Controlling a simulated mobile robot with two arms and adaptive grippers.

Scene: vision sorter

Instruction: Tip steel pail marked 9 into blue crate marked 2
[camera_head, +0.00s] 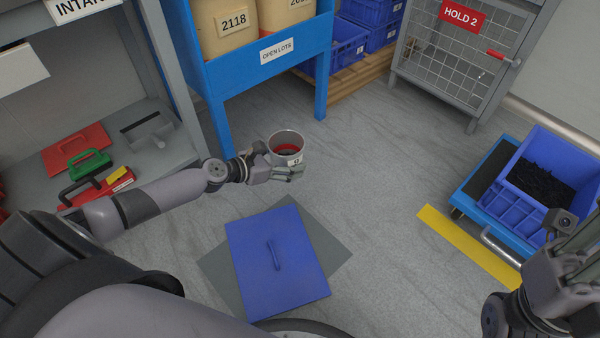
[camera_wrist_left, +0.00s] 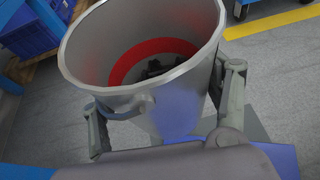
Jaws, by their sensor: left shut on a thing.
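A steel pail (camera_head: 287,143) is held upright above the floor by my left gripper (camera_head: 280,172), whose fingers are shut around its sides. The left wrist view also shows the pail (camera_wrist_left: 115,88), with a red band inside and a few dark pieces at the bottom. A small white label shows on its front, too small to read surely. A blue crate (camera_head: 497,202) stands at the right, holding many black pieces; I see no readable mark on it. My right gripper (camera_head: 592,250) is near the crate's front right, cut off by the picture edge.
The crate stands on a blue trolley (camera_head: 465,205), beside a yellow floor strip (camera_head: 460,245). A blue lid (camera_head: 255,245) lies on a grey mat. A blue rack (camera_head: 222,75) is behind the pail; a mesh cage (camera_head: 445,68) is at the back. Floor between pail and trolley is clear.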

